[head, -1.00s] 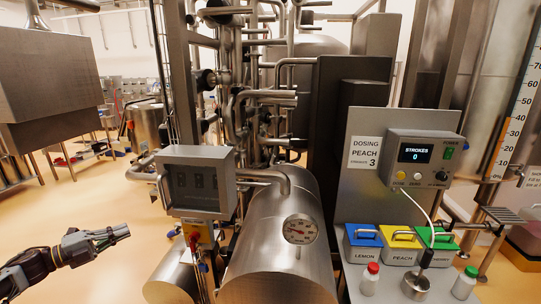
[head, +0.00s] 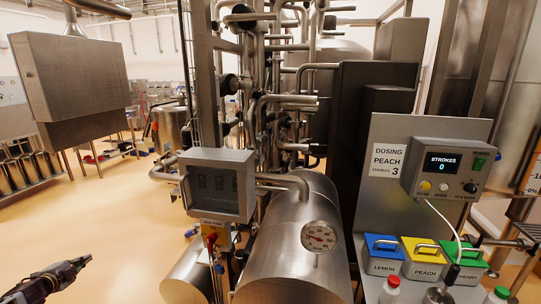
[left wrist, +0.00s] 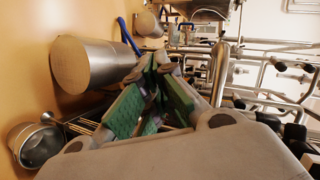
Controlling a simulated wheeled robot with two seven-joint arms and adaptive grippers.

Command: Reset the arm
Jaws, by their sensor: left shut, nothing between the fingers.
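My left gripper (head: 84,262) is at the lower left of the head view, over open floor. It is shut and empty, well apart from the machinery. In the left wrist view its green-padded fingers (left wrist: 150,100) are together, with steel pipes and a tank beyond. My right gripper is not in view. The dosing station (head: 440,150) is at the right, with a screen reading STROKES 0 and a sign reading DOSING PEACH, strokes 3. Blue LEMON (head: 382,268), yellow PEACH (head: 424,270) and green CHERRY (head: 468,275) lidded boxes stand below it.
A horizontal steel tank (head: 300,245) with a dial gauge (head: 318,236) fills the lower middle. A grey display box (head: 218,183) stands left of it. A red-capped bottle (head: 390,290) stands before the boxes. The tan floor (head: 90,210) at left is clear.

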